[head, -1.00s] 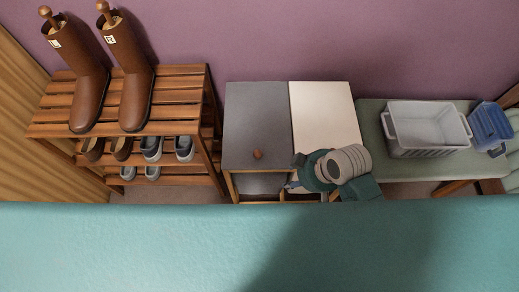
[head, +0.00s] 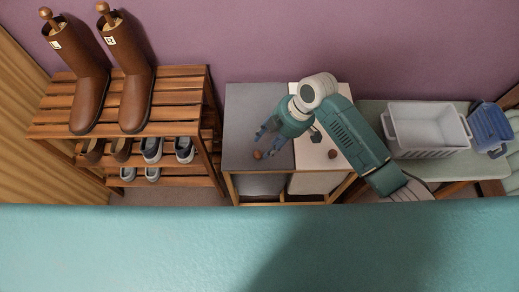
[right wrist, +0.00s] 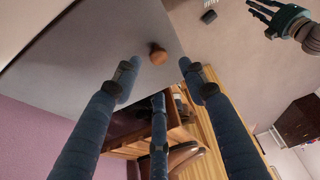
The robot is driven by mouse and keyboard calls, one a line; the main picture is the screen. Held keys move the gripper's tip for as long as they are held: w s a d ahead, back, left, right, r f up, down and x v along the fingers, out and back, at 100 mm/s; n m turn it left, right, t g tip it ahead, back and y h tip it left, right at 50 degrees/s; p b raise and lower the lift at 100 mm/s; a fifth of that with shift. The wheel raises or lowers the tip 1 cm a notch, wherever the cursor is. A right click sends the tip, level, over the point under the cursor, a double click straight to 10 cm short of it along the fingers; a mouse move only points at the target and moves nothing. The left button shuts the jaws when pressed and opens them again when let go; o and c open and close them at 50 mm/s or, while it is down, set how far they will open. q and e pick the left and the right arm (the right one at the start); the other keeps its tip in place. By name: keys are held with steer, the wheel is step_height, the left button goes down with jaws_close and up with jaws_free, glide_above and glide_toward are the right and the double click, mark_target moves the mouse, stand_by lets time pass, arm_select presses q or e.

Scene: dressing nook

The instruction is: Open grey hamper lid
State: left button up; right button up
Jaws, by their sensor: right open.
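The hamper has a grey lid (head: 245,112) on the left and a white lid (head: 306,158) on the right. The grey lid lies flat and closed, with a brown knob (head: 257,154) near its front edge. My right gripper (head: 265,143) is open above the grey lid, its blue fingertips close to the knob. In the right wrist view the knob (right wrist: 157,54) shows beyond and between the spread fingers, with nothing held; contact is not visible. My left gripper (right wrist: 275,13) shows small at the upper right of the right wrist view, its jaw state unclear.
A wooden shoe rack (head: 180,98) with brown boots (head: 137,90) stands left of the hamper. To the right, a green bench (head: 435,171) bears a white basket (head: 427,131) and a blue container (head: 490,127). My right arm covers part of the white lid.

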mark_target(258, 154)
steer(key=x, duration=0.7)
steer(key=shift+a, duration=0.1)
jaws_close()
